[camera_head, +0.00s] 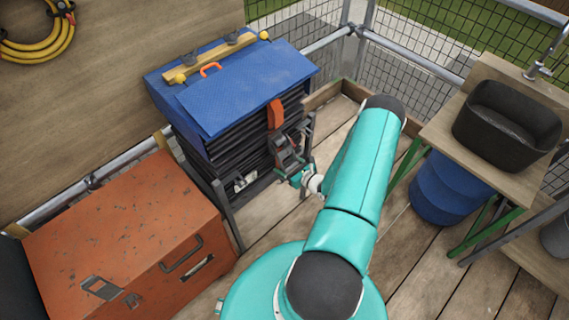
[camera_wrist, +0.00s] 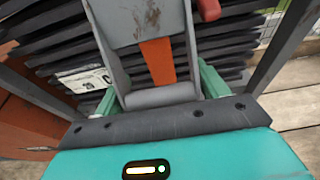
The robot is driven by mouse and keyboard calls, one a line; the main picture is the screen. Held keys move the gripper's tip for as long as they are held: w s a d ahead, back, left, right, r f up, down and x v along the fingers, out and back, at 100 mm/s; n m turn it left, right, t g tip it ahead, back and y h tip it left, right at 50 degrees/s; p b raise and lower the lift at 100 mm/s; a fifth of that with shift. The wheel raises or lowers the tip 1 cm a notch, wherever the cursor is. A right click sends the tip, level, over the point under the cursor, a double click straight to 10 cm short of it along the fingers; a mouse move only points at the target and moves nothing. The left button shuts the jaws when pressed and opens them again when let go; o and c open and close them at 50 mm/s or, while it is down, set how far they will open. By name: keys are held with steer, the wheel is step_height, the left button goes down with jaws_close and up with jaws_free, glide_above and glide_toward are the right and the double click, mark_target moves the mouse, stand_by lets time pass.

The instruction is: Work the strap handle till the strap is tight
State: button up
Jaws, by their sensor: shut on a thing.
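The orange strap (camera_head: 275,113) runs down the front of a stack of dark tiles (camera_head: 235,150). Its grey metal ratchet with the strap handle (camera_head: 287,153) sits on the stack's front face. My gripper (camera_head: 297,178) is at the lower end of the handle. In the wrist view the green fingers of my gripper (camera_wrist: 160,92) stand on either side of the handle's grey cross bar (camera_wrist: 160,96) and are shut on it. A piece of the orange strap (camera_wrist: 158,62) shows between the handle's side plates. Whether the strap is slack behind the ratchet is hidden.
A rusty orange chest (camera_head: 125,240) stands at the left. A bench with a black basin (camera_head: 507,125) and a blue drum (camera_head: 447,188) stand at the right. Bare planks lie between.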

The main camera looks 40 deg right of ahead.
steer(key=s+r+g, duration=0.2)
steer(key=g, duration=0.1)
steer(key=s+r+g, duration=0.2)
steer(key=g, duration=0.1)
steer(key=shift+s+r, duration=0.15)
steer(key=shift+s, duration=0.2)
steer(key=shift+s+r+g, duration=0.45)
steer(key=shift+r+g, duration=0.3)
steer(key=shift+g, duration=0.35)
steer(key=shift+s+r, duration=0.2)
steer(key=shift+s, duration=0.05)
steer(key=shift+s+d+r, duration=0.1)
steer(key=shift+s+r, duration=0.1)
steer(key=shift+r, duration=0.4)
steer(key=shift+s+r, duration=0.2)
steer(key=shift+r, duration=0.35)
